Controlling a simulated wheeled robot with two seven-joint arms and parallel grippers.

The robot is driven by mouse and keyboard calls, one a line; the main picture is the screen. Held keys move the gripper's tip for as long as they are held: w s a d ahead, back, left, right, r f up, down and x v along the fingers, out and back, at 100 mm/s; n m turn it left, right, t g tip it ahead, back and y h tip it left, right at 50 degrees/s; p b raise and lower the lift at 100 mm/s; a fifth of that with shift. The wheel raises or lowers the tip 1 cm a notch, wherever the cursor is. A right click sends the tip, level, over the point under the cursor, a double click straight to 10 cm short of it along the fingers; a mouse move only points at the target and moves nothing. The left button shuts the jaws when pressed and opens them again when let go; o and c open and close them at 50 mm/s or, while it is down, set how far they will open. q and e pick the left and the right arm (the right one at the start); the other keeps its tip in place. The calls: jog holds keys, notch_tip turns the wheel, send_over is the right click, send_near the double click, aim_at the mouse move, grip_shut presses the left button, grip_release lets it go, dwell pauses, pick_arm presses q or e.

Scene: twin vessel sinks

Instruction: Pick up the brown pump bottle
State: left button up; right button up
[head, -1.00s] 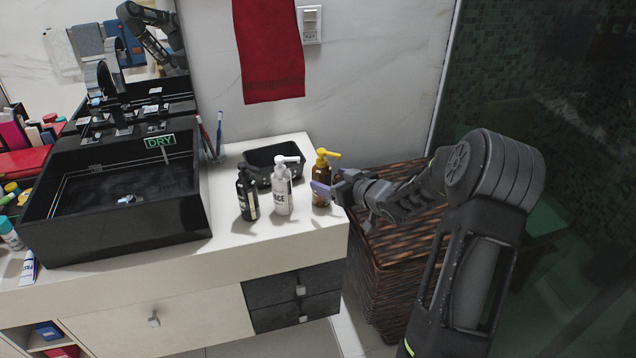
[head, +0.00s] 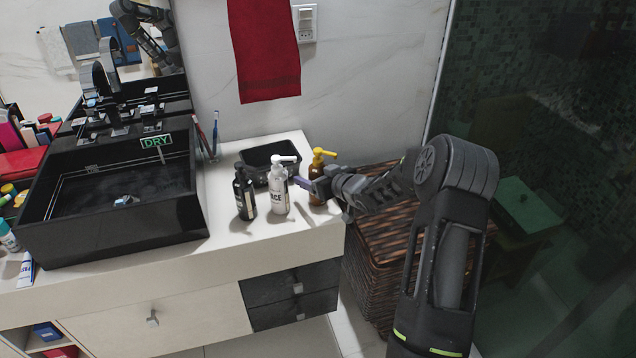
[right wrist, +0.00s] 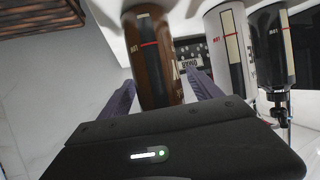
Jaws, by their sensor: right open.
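The brown pump bottle (head: 316,170) with a yellow pump head stands upright near the right end of the white counter. My right gripper (head: 309,185) is at its body, coming from the right, and hides part of it. In the right wrist view the brown bottle (right wrist: 154,60) stands between the two open purple fingers, one on each side. I cannot tell whether either finger touches it. My left gripper is not in view.
A white pump bottle (head: 279,190) stands close to the left of the brown one, with a black pump bottle (head: 244,196) beyond it. A black tray (head: 262,155) sits behind them. A black sink (head: 120,215) is further left. A wicker basket (head: 375,270) stands right of the counter.

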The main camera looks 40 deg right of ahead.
jog(key=shift+w+f, duration=0.2)
jog(key=shift+w, duration=0.3)
jog(key=shift+c, duration=0.4)
grip_shut()
dwell(0.4)
jog(key=shift+r, duration=0.1)
